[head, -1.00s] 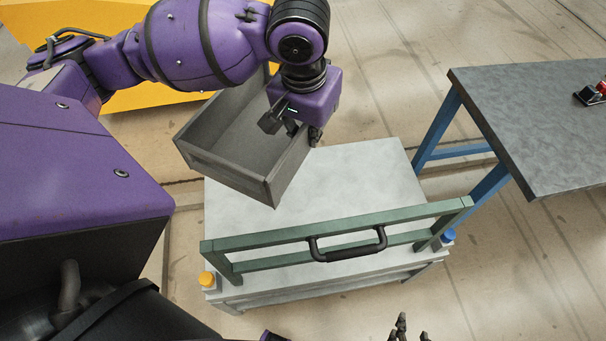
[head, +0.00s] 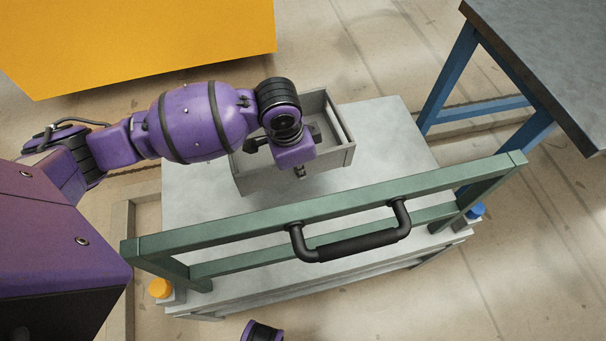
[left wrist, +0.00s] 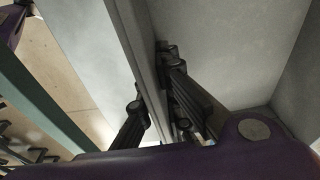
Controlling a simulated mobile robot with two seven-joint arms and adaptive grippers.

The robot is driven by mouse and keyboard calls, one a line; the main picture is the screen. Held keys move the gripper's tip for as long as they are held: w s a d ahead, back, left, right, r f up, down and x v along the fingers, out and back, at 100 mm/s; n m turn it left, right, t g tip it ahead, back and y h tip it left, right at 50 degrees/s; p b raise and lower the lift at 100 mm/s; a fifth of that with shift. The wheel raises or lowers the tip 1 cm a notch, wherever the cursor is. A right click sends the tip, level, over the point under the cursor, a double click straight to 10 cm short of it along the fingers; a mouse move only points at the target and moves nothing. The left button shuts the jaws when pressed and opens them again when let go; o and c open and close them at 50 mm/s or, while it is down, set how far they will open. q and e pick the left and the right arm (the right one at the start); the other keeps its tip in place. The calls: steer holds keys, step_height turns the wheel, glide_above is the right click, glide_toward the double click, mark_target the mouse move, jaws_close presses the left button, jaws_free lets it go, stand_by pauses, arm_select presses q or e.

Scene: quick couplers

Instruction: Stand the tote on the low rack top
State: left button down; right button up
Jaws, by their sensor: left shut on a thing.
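The tote (head: 341,157) is a grey open box, seen in the head view over the rear middle of the low rack's pale grey top (head: 385,135). It looks roughly level; whether its base touches the top I cannot tell. My left gripper (head: 300,172) is shut on the tote's near wall. In the left wrist view, the fingers of my left gripper (left wrist: 153,88) lie on both sides of the tote's wall (left wrist: 143,50). The wrist and arm hide part of the tote.
A green rail (head: 350,200) with a black handle (head: 350,245) stands along the rack's near side. Yellow (head: 160,288) and blue (head: 476,210) knobs sit at its ends. A dark-topped table (head: 540,60) stands right, a yellow block (head: 140,40) behind. Rack top is bare around the tote.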

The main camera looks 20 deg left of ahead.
arm_select(q)
steer(key=shift+w+f+m+b, duration=0.15)
steer(key=shift+w+f+b, duration=0.1)
steer(key=shift+f, duration=0.35)
steer(key=shift+w+f+m+b, duration=0.15)
steer(key=shift+f+b, duration=0.05)
steer(key=shift+f, duration=0.8)
step_height(320, 180, down, 9)
steer(key=b, duration=0.2)
steer(key=shift+b, duration=0.4)
steer(key=shift+f, duration=0.2)
steer(key=shift+r, duration=0.1)
steer(key=shift+f, duration=0.2)
steer(key=c, duration=1.9)
jaws_free()
steer(key=shift+c, duration=0.2)
steer(key=shift+r, duration=0.5)
steer(key=r+p, duration=0.1)
steer(key=r, duration=0.2)
steer(key=a+r+p, duration=0.1)
steer(key=r, duration=0.3)
steer(key=s+r+p, duration=0.1)
steer(key=r, duration=0.2)
steer(key=shift+a+r, duration=0.15)
steer(key=shift+r, duration=0.15)
steer(key=shift+s+r, duration=0.15)
steer(key=shift+r, duration=0.2)
arm_select(e)
steer(key=shift+w+f, duration=0.1)
steer(key=shift+w, duration=0.45)
